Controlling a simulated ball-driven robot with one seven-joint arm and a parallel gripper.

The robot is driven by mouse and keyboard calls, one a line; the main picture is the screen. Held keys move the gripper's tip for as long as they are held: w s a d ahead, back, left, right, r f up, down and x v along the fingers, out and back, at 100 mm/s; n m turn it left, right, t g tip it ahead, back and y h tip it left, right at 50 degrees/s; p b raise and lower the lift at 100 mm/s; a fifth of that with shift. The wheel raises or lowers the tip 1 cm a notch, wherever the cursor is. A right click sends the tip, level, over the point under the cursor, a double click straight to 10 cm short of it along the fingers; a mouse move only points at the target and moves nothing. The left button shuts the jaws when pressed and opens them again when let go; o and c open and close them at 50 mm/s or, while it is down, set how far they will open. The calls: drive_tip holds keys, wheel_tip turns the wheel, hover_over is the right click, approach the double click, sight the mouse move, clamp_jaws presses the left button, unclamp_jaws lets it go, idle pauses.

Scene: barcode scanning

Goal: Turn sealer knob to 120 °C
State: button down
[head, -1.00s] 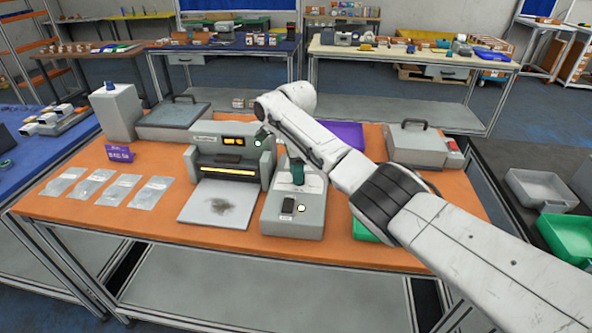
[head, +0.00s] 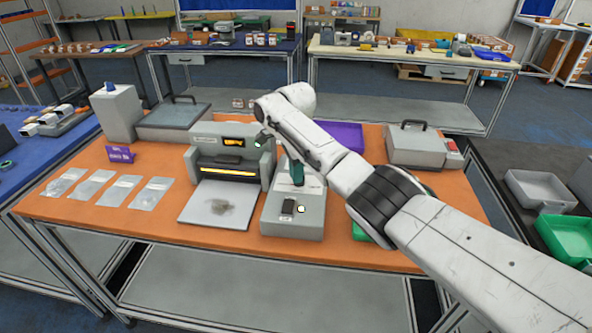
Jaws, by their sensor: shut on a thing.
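The sealer (head: 204,157) is a grey machine on the orange table, with an amber display (head: 234,142) on its upper front and a glowing orange slot (head: 222,171) below. The display's digits are too small to read. My gripper (head: 260,141) is at the upper right of the sealer's front, its small dark-green tips against the face. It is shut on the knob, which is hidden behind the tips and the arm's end.
A grey device with a dark-green lever (head: 298,174) stands right of the sealer, under my arm. A white plate (head: 205,218) lies in front of the sealer. Several clear bags (head: 107,188) and a purple sign (head: 121,154) are at the left. A grey case (head: 415,146) stands at the right.

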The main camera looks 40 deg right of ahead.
drive_tip(key=n+p, duration=0.1)
drive_tip(key=n, duration=0.2)
drive_tip(key=shift+s+r, duration=0.1)
drive_tip(key=n+p, duration=0.1)
drive_tip(key=n, duration=0.3)
drive_tip(key=shift+s, duration=0.15)
drive_tip(key=n, duration=0.6)
drive_tip(key=shift+s+d+p, duration=0.15)
drive_tip(key=shift+s+p, duration=0.05)
drive_tip(key=shift+p, duration=0.15)
drive_tip(key=n, duration=0.6)
drive_tip(key=shift+s+d+n, duration=0.1)
drive_tip(key=shift+d+n, duration=0.15)
drive_tip(key=shift+n, duration=0.15)
drive_tip(key=n, duration=0.6)
drive_tip(key=shift+d+n+b, duration=0.25)
drive_tip(key=shift+n+b, duration=0.05)
drive_tip(key=shift+b, duration=0.1)
drive_tip(key=c, duration=1.2)
unclamp_jaws()
drive_tip(key=shift+o, duration=0.2)
